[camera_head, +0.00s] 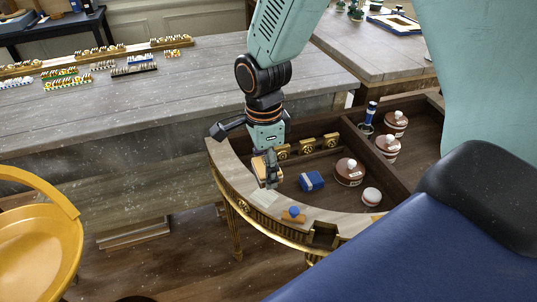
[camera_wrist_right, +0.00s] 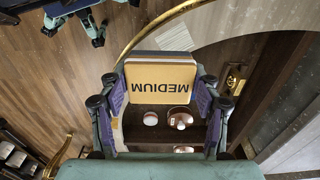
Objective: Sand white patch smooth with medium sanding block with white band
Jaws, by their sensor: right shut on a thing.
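My right gripper (camera_head: 268,172) is shut on a tan sanding block (camera_head: 259,168) at the console's curved front rim. In the right wrist view the block (camera_wrist_right: 161,78) reads MEDIUM and sits between the two fingers of the gripper (camera_wrist_right: 160,100). The white patch (camera_head: 263,198) lies on the rim just below the gripper in the head view. A pale square (camera_wrist_right: 176,37) beyond the block in the wrist view looks like it. I cannot tell whether block and patch touch. My left gripper is not in view.
A blue block (camera_head: 311,181), brown lidded pots (camera_head: 349,172) and a small white-topped jar (camera_head: 371,196) stand inside the console (camera_head: 224,171). An orange block with a blue knob (camera_head: 293,214) sits on the rim right of the patch. A grey table (camera_head: 130,110) lies behind.

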